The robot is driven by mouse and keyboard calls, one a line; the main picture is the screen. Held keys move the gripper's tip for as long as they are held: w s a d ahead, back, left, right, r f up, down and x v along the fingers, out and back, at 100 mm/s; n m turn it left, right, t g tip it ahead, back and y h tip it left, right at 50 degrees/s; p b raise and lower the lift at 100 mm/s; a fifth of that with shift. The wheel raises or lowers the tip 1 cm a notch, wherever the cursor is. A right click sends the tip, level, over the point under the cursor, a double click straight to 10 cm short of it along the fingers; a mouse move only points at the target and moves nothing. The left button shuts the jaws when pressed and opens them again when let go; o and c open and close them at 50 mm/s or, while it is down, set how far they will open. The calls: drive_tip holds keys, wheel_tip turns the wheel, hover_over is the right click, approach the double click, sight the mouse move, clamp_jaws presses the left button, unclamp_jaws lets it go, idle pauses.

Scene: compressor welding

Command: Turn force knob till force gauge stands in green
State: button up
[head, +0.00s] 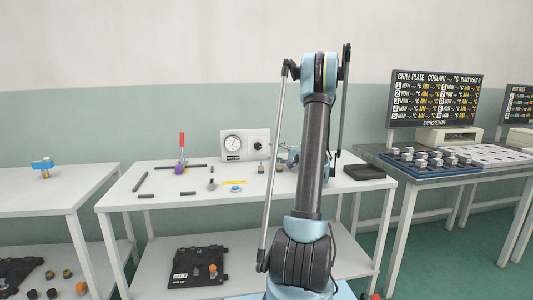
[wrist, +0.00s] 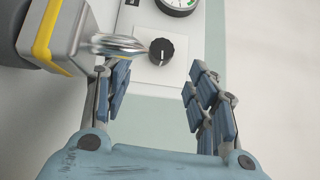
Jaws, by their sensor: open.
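The force gauge (head: 232,143) is a round white dial on a pale box at the back of the middle table. The black force knob (head: 257,145) is on the box to its right. In the wrist view the knob (wrist: 161,52) has a white pointer line, roughly upright. The gauge (wrist: 178,3) is mostly cut off at the top edge; a green arc shows, but I cannot read its needle. My gripper (wrist: 160,72) is open and empty, with the knob between and beyond its fingertips. In the head view my arm largely hides the gripper.
A grey block with a yellow band and shiny metal tip (wrist: 118,46) reaches in from the left, close to the knob and left finger. A red-handled clamp (head: 182,150), small parts and a black tray (head: 364,172) are on the middle table (head: 125,197).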

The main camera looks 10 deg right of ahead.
drive_tip(key=shift+v, duration=1.55)
